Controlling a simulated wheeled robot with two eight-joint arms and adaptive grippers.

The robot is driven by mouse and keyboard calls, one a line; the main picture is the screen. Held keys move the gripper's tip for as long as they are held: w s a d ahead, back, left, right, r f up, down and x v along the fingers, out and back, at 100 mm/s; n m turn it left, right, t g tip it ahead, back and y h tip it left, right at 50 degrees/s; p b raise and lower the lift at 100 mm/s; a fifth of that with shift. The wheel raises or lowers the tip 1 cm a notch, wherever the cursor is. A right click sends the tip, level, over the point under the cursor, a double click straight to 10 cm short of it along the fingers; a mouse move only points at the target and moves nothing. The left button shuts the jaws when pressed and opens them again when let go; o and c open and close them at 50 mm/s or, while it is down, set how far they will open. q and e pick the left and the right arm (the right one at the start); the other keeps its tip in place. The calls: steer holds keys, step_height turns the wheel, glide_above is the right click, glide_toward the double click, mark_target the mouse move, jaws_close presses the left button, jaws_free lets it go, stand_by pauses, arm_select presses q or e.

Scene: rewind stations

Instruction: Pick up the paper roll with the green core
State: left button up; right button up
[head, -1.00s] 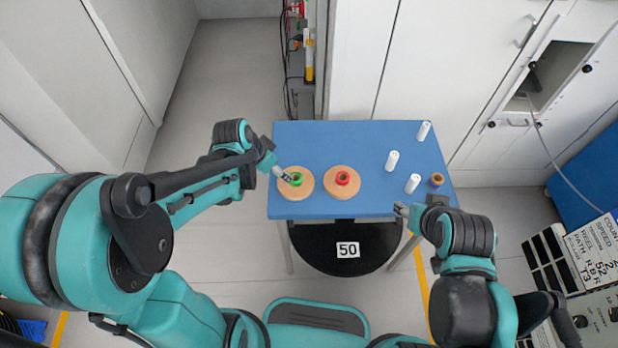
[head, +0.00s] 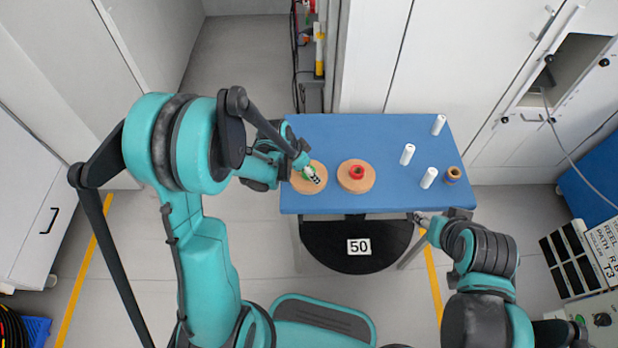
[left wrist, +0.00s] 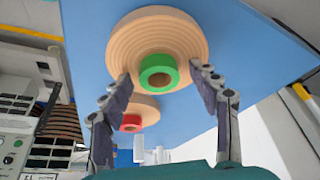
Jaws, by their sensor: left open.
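The paper roll with the green core (head: 296,184) is a wide tan disc lying flat at the left of the blue table. In the left wrist view its ridged tan disc (left wrist: 130,42) and raised green core (left wrist: 158,73) show clearly. My left gripper (head: 315,178) is over this roll in the head view and partly hides it. In the left wrist view the left gripper (left wrist: 166,72) is open, with its fingertips on either side of the green core. I cannot tell whether they touch it. My right gripper (head: 420,217) is at the table's front right edge, too small to read.
A similar tan roll with a red core (head: 356,173) lies just to the right on the blue table (head: 375,135). Several white cylinders, one of them here (head: 407,154), and a small brown roll (head: 453,175) stand at the right. The table's back middle is clear.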

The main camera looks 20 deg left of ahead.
arm_select(q)
steer(key=shift+s, duration=0.1)
steer(key=c, duration=1.4)
steer(key=shift+o, duration=0.2)
steer(key=shift+r, duration=0.1)
